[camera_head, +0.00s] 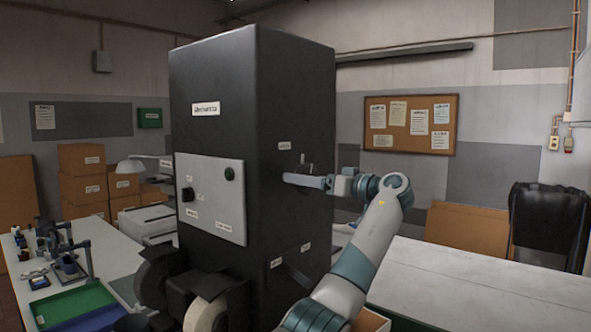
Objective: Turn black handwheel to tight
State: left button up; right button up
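A tall black machine cabinet (280,110) stands in the middle of the view. On its right side face, a dark round shape that looks like the black handwheel (303,167) shows faintly against the black panel, under a small white label (284,146). My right gripper (290,179) reaches in from the right, with its pale fingers pointing left across that face at the handwheel's lower edge. The fingers hide part of the wheel. I cannot tell whether they touch or grip it, or how the wheel is turned. My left gripper is not in view.
A grey control panel (211,197) is on the cabinet's front, with rollers (206,313) below. A white table (480,285) lies at right, mostly bare. A workbench with a green tray (75,308) is at left. A black-draped object (548,225) stands far right.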

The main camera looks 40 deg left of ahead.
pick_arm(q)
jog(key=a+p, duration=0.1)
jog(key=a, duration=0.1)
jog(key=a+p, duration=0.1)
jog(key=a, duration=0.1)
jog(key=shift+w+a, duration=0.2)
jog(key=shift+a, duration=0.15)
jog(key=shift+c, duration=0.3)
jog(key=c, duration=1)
